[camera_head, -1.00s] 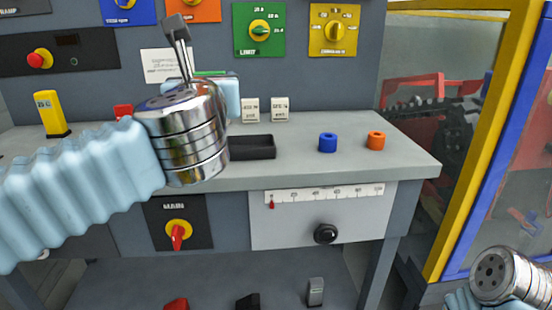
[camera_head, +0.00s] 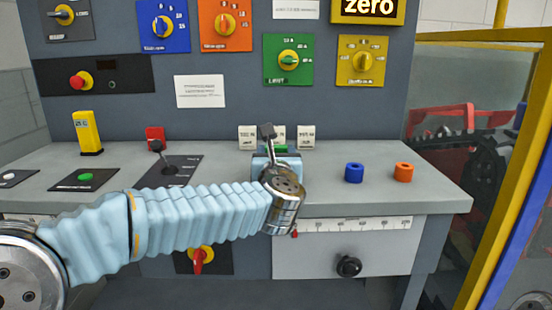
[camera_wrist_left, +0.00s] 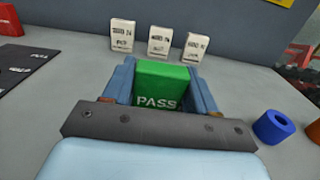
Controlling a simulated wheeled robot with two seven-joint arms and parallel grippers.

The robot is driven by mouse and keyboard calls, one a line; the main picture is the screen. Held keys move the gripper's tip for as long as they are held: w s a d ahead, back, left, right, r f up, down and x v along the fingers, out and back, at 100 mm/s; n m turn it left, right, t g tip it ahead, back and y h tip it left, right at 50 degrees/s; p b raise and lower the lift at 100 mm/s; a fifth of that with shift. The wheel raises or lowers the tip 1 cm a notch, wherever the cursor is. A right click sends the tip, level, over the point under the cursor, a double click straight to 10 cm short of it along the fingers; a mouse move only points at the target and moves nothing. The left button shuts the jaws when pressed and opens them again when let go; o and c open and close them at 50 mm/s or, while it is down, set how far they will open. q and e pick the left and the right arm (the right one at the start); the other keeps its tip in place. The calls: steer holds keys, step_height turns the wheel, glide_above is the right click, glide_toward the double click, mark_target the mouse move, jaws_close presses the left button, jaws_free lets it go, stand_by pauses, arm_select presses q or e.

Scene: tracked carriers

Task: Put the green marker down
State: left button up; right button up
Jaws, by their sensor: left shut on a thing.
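The green marker (camera_wrist_left: 160,84) is a block with PASS written on its near face. It sits between the two blue fingers of my left gripper (camera_wrist_left: 162,76), which is shut on it. In the head view my left arm reaches in from the left and the gripper (camera_head: 277,160) is over the middle of the bench. Only a sliver of the green marker (camera_head: 280,149) shows there, behind the wrist. I cannot tell whether its underside touches the bench top. My right gripper is not in view.
Three small white labelled blocks (camera_wrist_left: 159,40) stand just beyond the marker. A blue ring (camera_head: 354,172) and an orange ring (camera_head: 403,172) lie to the right on the grey bench (camera_head: 430,195). A yellow block (camera_head: 87,132) stands at the left. Bare bench lies between gripper and blue ring.

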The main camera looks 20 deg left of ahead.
arm_select(q)
steer(key=shift+f, duration=0.3)
steer(key=shift+f+b, duration=0.25)
steer(key=shift+b, duration=0.1)
steer(key=o, duration=1.1)
steer(key=shift+r, duration=0.1)
steer(key=shift+c, duration=0.2)
